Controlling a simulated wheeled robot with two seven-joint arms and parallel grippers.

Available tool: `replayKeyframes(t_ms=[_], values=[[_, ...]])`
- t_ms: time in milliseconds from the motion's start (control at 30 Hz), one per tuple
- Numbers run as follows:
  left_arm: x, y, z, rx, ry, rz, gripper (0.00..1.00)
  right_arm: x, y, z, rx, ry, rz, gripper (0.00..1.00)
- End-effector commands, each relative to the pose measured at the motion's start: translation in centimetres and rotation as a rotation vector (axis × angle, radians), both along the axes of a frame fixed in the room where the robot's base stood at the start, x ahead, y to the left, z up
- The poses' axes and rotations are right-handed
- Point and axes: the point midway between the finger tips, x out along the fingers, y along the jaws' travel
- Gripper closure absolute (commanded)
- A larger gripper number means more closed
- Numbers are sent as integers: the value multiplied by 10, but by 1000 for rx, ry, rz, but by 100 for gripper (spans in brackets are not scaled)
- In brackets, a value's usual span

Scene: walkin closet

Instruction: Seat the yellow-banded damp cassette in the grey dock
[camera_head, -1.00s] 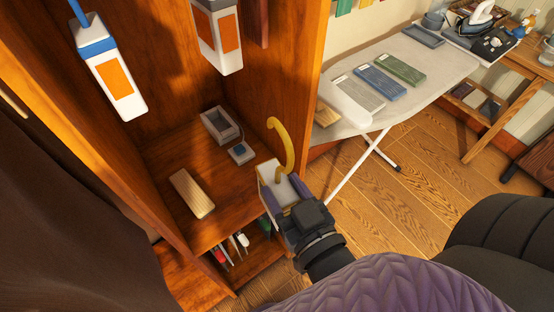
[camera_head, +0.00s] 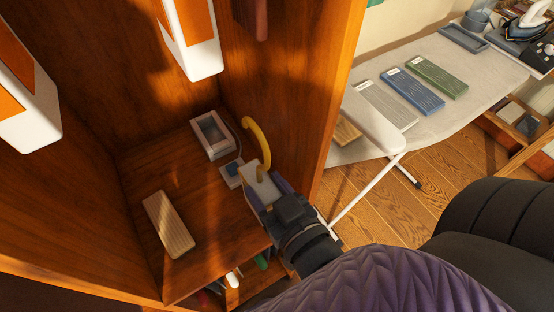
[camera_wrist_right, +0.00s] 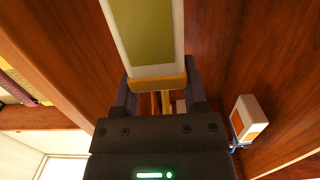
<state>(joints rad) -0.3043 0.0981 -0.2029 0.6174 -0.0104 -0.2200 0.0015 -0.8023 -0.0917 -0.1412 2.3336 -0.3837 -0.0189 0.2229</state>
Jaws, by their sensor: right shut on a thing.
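My right gripper (camera_head: 270,189) is shut on the yellow-banded cassette (camera_head: 261,188), a white body with a curved yellow hook at its top. In the right wrist view the cassette (camera_wrist_right: 148,32) shows an olive panel, with its yellow band between my fingers (camera_wrist_right: 157,90). The grey dock (camera_head: 197,137) is an open-topped, pale-lined box on the cabinet shelf, up and left of the cassette. The cassette is apart from it, near the shelf's right side. Its lower end is hidden by my gripper in the head view. My left gripper is not in view.
A small box with a blue top (camera_head: 231,175) sits between dock and cassette, with a cable. A ribbed wooden block (camera_head: 168,224) lies on the shelf's left. White-and-orange packs (camera_head: 192,42) hang above. The cabinet's right wall (camera_head: 318,110) stands close beside my gripper. An ironing board (camera_head: 470,100) is outside.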

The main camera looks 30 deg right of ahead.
Motion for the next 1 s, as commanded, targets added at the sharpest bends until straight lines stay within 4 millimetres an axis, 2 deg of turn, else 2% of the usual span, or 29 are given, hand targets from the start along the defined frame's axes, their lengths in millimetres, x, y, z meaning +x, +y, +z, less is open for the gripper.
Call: replayKeyframes(t_ms=[1000], values=[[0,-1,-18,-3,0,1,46,100,4,0,-1,-4,1,100]])
